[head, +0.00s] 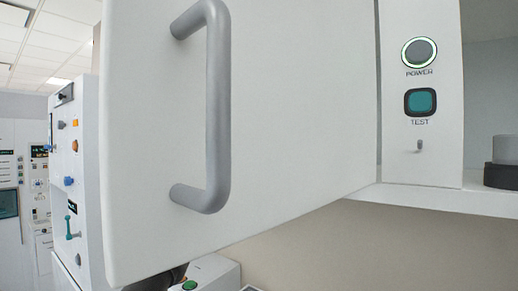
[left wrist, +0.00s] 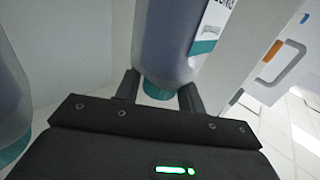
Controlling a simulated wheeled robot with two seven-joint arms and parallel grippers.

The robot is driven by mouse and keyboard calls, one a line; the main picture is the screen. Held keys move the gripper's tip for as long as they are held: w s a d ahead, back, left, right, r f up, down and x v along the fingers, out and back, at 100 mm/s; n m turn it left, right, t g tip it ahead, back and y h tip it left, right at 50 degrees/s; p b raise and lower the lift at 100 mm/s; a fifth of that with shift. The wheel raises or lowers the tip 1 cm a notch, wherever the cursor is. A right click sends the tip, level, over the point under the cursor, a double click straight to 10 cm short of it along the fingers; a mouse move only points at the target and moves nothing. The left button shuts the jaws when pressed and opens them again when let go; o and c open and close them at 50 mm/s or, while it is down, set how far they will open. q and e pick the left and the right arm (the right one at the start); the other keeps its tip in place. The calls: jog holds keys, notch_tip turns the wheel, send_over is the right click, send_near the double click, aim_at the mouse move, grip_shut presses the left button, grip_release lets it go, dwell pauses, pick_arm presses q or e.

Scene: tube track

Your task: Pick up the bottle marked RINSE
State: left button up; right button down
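In the left wrist view, a bottle (left wrist: 165,42) with a blue-grey body, a teal end and a white label stands between the two fingers of my left gripper (left wrist: 158,88). The lettering on the label is cut off at the frame's top, so I cannot read which bottle it is. The fingers are apart, one on each side of the bottle near its teal end. I cannot tell whether they press on it. A second similar bottle (left wrist: 12,105) is at the left edge, apart from the fingers. No bottle shows in the head view. My right gripper is not in view.
A white cabinet door (head: 290,110) with a grey handle (head: 218,110) stands open and fills much of the head view. Right of it are a POWER button (head: 419,52), a teal TEST button (head: 420,102) and a shelf (head: 440,200) with a grey round object (head: 505,162).

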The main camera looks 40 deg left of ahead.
pick_arm(q)
grip_shut()
